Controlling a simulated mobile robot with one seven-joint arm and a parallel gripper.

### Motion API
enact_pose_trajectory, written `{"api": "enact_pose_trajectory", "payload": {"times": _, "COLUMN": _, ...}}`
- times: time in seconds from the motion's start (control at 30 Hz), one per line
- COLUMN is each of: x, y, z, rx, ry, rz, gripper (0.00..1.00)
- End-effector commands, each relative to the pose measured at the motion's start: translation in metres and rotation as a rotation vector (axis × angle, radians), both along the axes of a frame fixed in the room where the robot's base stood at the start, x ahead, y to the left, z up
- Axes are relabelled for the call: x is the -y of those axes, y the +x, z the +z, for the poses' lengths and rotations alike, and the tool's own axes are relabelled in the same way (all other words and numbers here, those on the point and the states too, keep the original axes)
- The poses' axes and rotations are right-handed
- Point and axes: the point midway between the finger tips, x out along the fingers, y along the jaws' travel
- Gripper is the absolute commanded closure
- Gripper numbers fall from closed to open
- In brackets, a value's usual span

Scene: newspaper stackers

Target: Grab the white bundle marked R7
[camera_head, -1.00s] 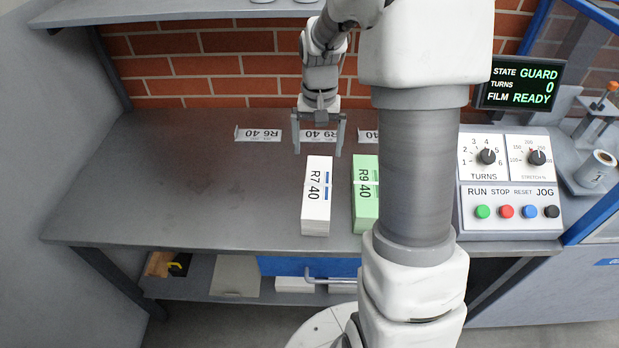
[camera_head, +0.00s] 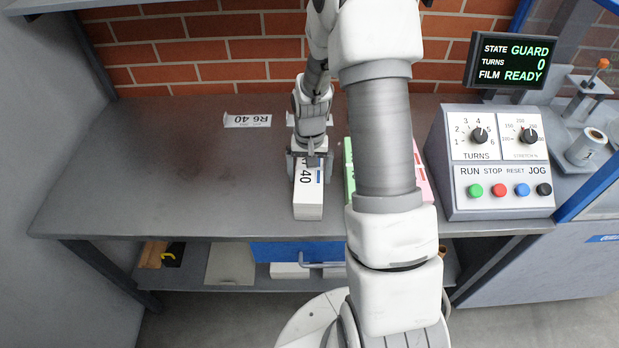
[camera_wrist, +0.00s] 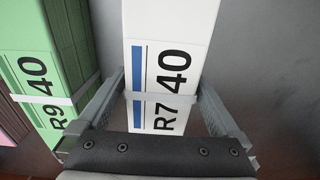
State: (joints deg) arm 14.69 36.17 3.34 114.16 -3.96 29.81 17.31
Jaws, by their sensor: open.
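The white bundle marked R7 40 (camera_head: 308,201) lies on the grey workbench, its near end toward me and its far part hidden under my gripper (camera_head: 307,166). In the wrist view the white bundle (camera_wrist: 172,30) runs between my two open fingers (camera_wrist: 168,100), with a pale band across it. One finger is on each side of it, and the left finger sits in the gap beside the green bundle. I cannot tell whether the fingers touch the white bundle.
A green bundle marked R9 40 (camera_wrist: 48,60) lies close to the left in the wrist view. A pink bundle (camera_head: 423,175) is partly behind my arm. A control box (camera_head: 500,196) stands at the right. The workbench (camera_head: 170,170) is clear to the left.

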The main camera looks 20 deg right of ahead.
Motion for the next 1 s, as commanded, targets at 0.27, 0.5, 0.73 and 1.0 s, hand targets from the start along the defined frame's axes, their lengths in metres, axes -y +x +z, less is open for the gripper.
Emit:
{"api": "enact_pose_trajectory", "payload": {"times": 0.27, "x": -0.0002, "y": 0.0007, "z": -0.0176, "rx": 0.001, "ry": 0.000, "rz": -0.001, "gripper": 0.00}}
{"api": "enact_pose_trajectory", "payload": {"times": 0.5, "x": -0.0002, "y": 0.0007, "z": -0.0172, "rx": 0.001, "ry": 0.000, "rz": 0.000, "gripper": 0.20}}
{"api": "enact_pose_trajectory", "payload": {"times": 0.73, "x": -0.0002, "y": 0.0007, "z": -0.0171, "rx": 0.001, "ry": 0.000, "rz": 0.000, "gripper": 0.61}}
{"api": "enact_pose_trajectory", "payload": {"times": 1.0, "x": -0.0001, "y": 0.0006, "z": -0.0170, "rx": 0.001, "ry": 0.000, "rz": 0.000, "gripper": 1.00}}
